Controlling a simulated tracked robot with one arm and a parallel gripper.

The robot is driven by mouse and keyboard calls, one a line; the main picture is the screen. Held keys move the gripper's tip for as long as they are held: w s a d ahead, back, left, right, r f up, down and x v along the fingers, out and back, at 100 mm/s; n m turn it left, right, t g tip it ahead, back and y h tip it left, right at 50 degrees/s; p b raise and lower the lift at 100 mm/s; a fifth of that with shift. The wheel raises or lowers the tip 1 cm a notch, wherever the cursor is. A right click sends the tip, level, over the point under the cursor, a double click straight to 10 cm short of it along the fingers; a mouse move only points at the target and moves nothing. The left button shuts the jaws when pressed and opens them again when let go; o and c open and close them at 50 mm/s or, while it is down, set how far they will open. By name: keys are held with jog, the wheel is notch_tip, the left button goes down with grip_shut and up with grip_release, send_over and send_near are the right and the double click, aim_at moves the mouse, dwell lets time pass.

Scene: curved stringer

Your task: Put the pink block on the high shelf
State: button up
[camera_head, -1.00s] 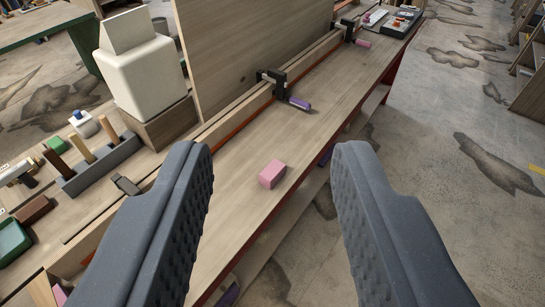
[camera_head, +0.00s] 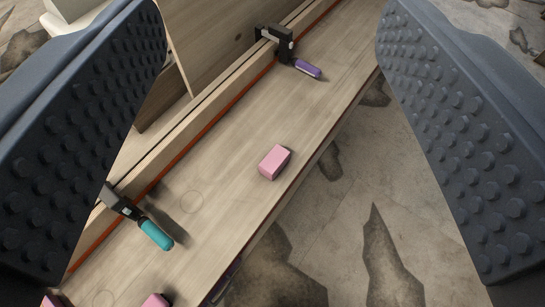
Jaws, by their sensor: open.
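A pink block (camera_head: 275,162) lies on the wooden bench top (camera_head: 222,165), close to its right edge. My gripper (camera_head: 268,40) is open and empty, its two dark studded fingers wide apart at the left and right of the picture. In the picture the block shows between the fingers, apart from both. A second pink piece (camera_head: 155,300) is cut off by the bottom edge, and another pink bit (camera_head: 50,300) shows at the bottom left. I cannot make out a high shelf in this view.
A clamp with a purple handle (camera_head: 307,69) and one with a teal handle (camera_head: 156,234) grip the strip along the bench's left side. A wooden panel (camera_head: 215,45) stands upright behind it. The bench around the block is clear; stained floor (camera_head: 350,225) lies right.

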jog(key=w+a+f+m+y+p, duration=0.2)
jog(key=w+a+f+y, duration=0.1)
jog(key=w+a+f, duration=1.2)
jog(key=m+g+h+p, duration=0.3)
jog(key=m+g+h, duration=0.2)
jog(key=h, duration=0.6)
send_near(273, 159)
jog(key=b+x, duration=0.2)
jog(key=x, duration=0.6)
jog(key=shift+f, duration=0.1)
